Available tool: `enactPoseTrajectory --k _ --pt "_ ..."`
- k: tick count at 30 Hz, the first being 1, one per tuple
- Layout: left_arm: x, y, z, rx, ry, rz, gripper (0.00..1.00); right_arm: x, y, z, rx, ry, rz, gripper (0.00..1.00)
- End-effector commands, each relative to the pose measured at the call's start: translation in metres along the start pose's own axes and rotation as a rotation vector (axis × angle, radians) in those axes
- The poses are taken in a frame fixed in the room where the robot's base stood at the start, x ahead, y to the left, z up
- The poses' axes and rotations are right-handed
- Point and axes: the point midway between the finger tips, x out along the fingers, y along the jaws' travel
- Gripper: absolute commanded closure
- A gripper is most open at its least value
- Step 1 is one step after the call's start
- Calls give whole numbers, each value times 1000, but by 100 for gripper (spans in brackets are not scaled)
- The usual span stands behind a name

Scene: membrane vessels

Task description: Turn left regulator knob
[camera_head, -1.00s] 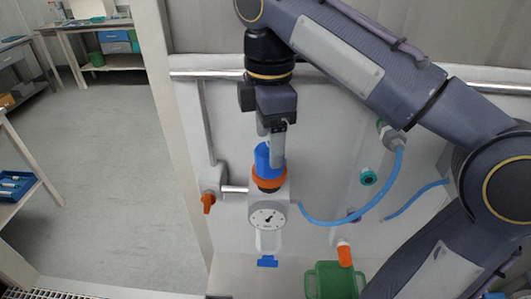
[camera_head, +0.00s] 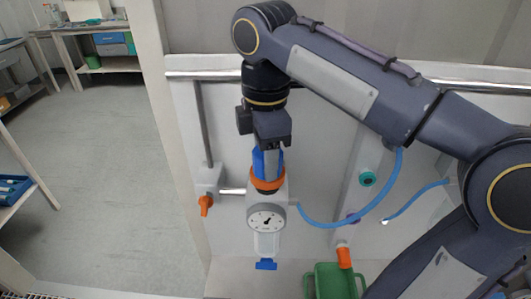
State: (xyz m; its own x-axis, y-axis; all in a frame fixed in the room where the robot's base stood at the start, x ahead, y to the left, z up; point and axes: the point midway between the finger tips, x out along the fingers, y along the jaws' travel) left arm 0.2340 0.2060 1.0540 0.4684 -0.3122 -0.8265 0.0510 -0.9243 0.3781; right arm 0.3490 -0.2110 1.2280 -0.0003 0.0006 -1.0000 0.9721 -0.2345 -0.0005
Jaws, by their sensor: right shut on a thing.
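The left regulator stands in the middle of the panel, with a round white gauge (camera_head: 266,219) on its front. Its blue knob (camera_head: 267,162) is on top, above an orange collar (camera_head: 267,180). My right gripper (camera_head: 268,150) points down from above and is shut on the blue knob. The gripper's fingers partly hide the knob, so its turn angle cannot be told. My left gripper is not in view.
An orange valve handle (camera_head: 205,205) is left of the regulator. A blue hose (camera_head: 372,214) curves off to the right. A teal port (camera_head: 367,179), an orange fitting (camera_head: 344,257) and a green container (camera_head: 334,281) are to the right. My right arm covers the upper right.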

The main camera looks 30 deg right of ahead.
Motion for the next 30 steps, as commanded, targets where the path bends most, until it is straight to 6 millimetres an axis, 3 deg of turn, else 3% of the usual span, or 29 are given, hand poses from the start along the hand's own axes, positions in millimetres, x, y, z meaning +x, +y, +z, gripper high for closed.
enactPoseTrajectory --k 13,30 --pt "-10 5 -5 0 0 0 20 -3 0 -1 129 0 0 76" --pt "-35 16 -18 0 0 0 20 -2 2 0 635 -1 0 76"
